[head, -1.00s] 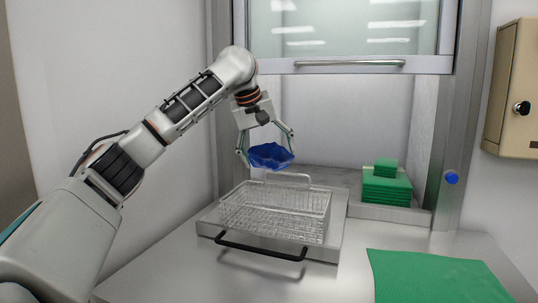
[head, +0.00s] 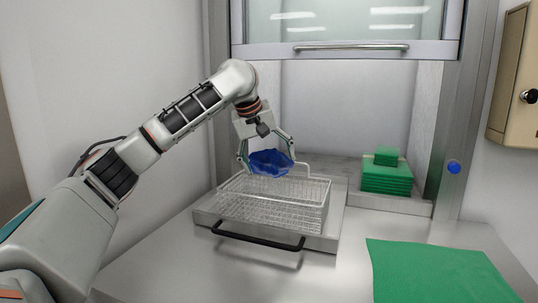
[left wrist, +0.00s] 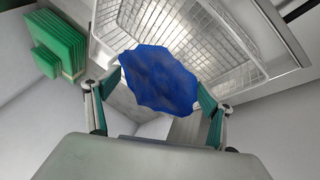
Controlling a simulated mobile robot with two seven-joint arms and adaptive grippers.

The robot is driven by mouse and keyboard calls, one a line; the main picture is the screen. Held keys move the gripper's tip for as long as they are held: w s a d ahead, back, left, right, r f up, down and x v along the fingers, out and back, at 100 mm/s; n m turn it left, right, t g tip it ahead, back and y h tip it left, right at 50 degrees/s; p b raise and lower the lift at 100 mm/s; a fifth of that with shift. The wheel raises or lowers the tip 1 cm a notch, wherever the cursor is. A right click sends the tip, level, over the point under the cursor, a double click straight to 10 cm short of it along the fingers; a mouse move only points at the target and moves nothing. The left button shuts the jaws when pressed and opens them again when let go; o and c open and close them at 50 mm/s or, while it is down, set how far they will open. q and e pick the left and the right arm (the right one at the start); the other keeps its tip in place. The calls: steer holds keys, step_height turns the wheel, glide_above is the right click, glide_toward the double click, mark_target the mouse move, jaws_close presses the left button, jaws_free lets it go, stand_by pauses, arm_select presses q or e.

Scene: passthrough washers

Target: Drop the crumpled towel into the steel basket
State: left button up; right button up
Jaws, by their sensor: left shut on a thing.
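The crumpled towel (head: 270,162) is a dark blue bundle. My left gripper (head: 266,158) is shut on it and holds it at the back part of the steel basket (head: 262,210), close to rim height. The basket is an open wire basket standing on a steel tray. In the left wrist view the towel (left wrist: 160,80) sits between the two fingers (left wrist: 157,98), with the basket's wire mesh (left wrist: 165,22) beyond it. I cannot tell whether the towel touches the basket. My right gripper is not in view.
The tray has a black front handle (head: 258,240). Folded green towels (head: 387,178) are stacked at the back right, and a green cloth (head: 440,272) lies at the front right. A raised glass sash (head: 350,48) hangs above the opening. The counter between is clear.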

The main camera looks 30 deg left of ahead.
arm_select(q)
steer(key=o, duration=1.3)
steer(key=v, duration=1.2)
steer(key=shift+s+f, duration=0.1)
